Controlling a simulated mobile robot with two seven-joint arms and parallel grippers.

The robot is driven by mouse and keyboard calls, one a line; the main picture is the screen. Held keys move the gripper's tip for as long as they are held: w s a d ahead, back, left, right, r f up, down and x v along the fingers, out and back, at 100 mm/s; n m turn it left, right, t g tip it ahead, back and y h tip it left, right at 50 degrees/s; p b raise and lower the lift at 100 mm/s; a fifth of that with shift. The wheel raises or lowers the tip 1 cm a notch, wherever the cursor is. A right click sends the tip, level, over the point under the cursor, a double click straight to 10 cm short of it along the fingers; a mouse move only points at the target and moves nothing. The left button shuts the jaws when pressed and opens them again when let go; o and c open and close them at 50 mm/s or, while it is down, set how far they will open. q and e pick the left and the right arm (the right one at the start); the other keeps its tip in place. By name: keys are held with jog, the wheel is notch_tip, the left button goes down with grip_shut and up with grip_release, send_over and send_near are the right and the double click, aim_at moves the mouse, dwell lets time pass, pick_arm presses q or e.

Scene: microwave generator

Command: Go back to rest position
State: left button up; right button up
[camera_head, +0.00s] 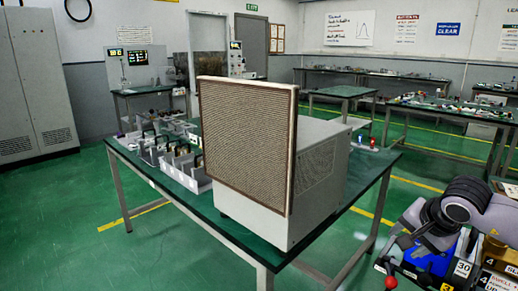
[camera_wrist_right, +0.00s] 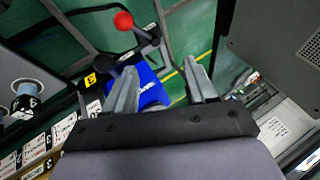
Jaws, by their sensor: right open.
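My right gripper (camera_wrist_right: 161,72) shows in the right wrist view with its two grey fingers apart and nothing between them. A blue object (camera_wrist_right: 152,92) lies behind the fingers, beyond the gap. In the head view my right arm comes in at the lower right, above a cart with labelled bins; its fingers cannot be made out clearly there. A large beige generator box (camera_head: 318,172) with a brown mesh front panel (camera_head: 247,143) stands upright on the green table (camera_head: 243,243), apart from my right arm. My left gripper is in neither view.
A red ball-topped lever (camera_wrist_right: 124,21) stands close beyond my right fingers, and shows in the head view too (camera_head: 391,282). Labelled bins (camera_head: 462,268) are below my arm. A grey rack (camera_head: 180,165) sits on the table's left. Green floor (camera_head: 75,225) is clear at left.

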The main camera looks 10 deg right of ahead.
jog(key=s+a+f+m+g+y, duration=0.1)
jog(key=a+f+y, duration=0.15)
jog(key=a, duration=0.35)
jog(key=s+a+f+m+g+y, duration=0.1)
jog(key=s+a+f+y, duration=0.15)
jog(key=a, duration=0.45)
jog(key=s+a+r+m+t+y+p, duration=0.1)
jog(key=s+a+r+m+t+y, duration=0.15)
jog(key=a+m+y, duration=0.5)
jog(key=s+a+r+m+t+y+p, duration=0.1)
jog(key=s+a+m+t+y, duration=0.2)
jog(key=a+m, duration=0.7)
jog(key=d+f+m+t+h, duration=0.3)
jog(key=d+f+m+h, duration=0.1)
jog(key=m, duration=0.8)
jog(key=d+f+m+t+h, duration=0.3)
jog(key=d+f+m+h, duration=0.15)
jog(key=m, duration=0.75)
jog(key=s+d+f+m+g+h, duration=0.2)
jog(key=s+f+m, duration=0.4)
jog(key=m, duration=0.1)
jog(key=s+d+f+m+g+h+p, duration=0.1)
jog(key=s+f+m+g+h, duration=0.1)
jog(key=s+f+m, duration=0.5)
jog(key=shift+d+f+g+p, duration=0.3)
jog(key=shift+d+g, duration=0.1)
jog(key=shift+g, duration=0.25)
